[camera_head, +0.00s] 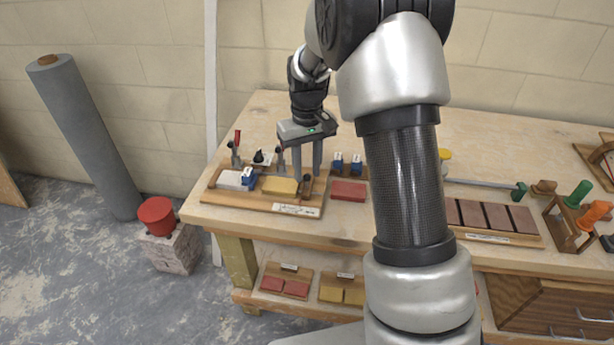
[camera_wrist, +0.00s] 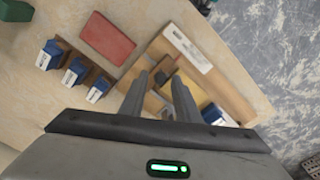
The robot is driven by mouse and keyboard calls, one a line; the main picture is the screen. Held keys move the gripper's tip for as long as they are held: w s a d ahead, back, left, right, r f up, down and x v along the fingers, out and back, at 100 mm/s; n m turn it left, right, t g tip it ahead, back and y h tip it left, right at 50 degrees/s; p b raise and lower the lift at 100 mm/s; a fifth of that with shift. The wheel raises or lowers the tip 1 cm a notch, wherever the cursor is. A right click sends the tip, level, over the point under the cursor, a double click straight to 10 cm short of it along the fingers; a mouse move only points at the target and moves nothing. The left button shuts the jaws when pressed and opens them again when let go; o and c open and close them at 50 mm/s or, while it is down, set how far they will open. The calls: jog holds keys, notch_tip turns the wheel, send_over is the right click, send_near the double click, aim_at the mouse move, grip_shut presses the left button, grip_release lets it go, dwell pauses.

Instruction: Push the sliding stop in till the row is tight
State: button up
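A wooden tray (camera_head: 228,201) with a white label strip on its front lies at the left end of the bench. It holds, from left to right, a white block (camera_head: 232,180), a small blue-and-white piece (camera_head: 248,176) and a yellow block (camera_head: 280,186). A brown upright piece, seemingly the sliding stop (camera_head: 306,187), stands at the yellow block's right. My gripper (camera_head: 307,172) points down over the tray's right part, fingers apart and nothing clearly held. In the wrist view my gripper (camera_wrist: 164,82) has its fingertips either side of a dark brown piece; I cannot tell whether they touch it.
A red block (camera_head: 348,191) lies right of the tray. Blue boxes (camera_head: 338,161) and upright tools (camera_head: 236,152) stand behind. Further right are a tray of brown tiles (camera_head: 497,217) and coloured-handled tools (camera_head: 578,194).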

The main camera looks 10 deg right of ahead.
jog(key=shift+f, duration=1.1)
jog(key=c, duration=0.7)
jog(key=shift+w+a+p, duration=0.1)
jog(key=shift+w+a, duration=0.2)
jog(key=shift+a, duration=0.45)
jog(key=shift+w+a+p, duration=0.1)
jog(key=shift+w+a, duration=0.25)
jog(key=shift+a, duration=0.35)
jog(key=shift+w+a+p, duration=0.1)
jog(key=shift+w+a, duration=0.2)
jog(key=shift+a, duration=0.45)
jog(key=o, duration=0.7)
